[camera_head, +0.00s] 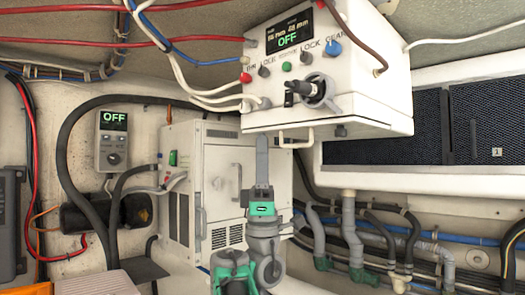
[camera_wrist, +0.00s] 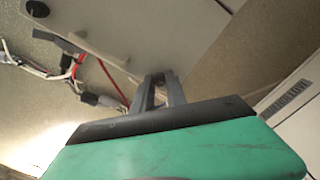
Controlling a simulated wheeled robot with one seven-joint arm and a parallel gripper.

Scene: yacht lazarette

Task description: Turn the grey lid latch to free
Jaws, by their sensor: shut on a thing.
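My gripper (camera_head: 262,150) has a green body and points up, its fingertips at the lower front edge of the white overhead box (camera_head: 375,127). In the wrist view the two grey fingers (camera_wrist: 162,80) reach up to the box's edge, close together. They are shut on what appears to be the grey lid latch, which the fingers mostly hide, so its angle cannot be told. A small dark grey fitting (camera_head: 341,130) sits on the same edge further right, beyond a pale handle (camera_head: 296,138).
A white cabinet (camera_head: 220,190) stands behind my gripper. Hoses and pipes (camera_head: 355,240) run at lower right. A dark mesh panel (camera_head: 480,120) is at right.

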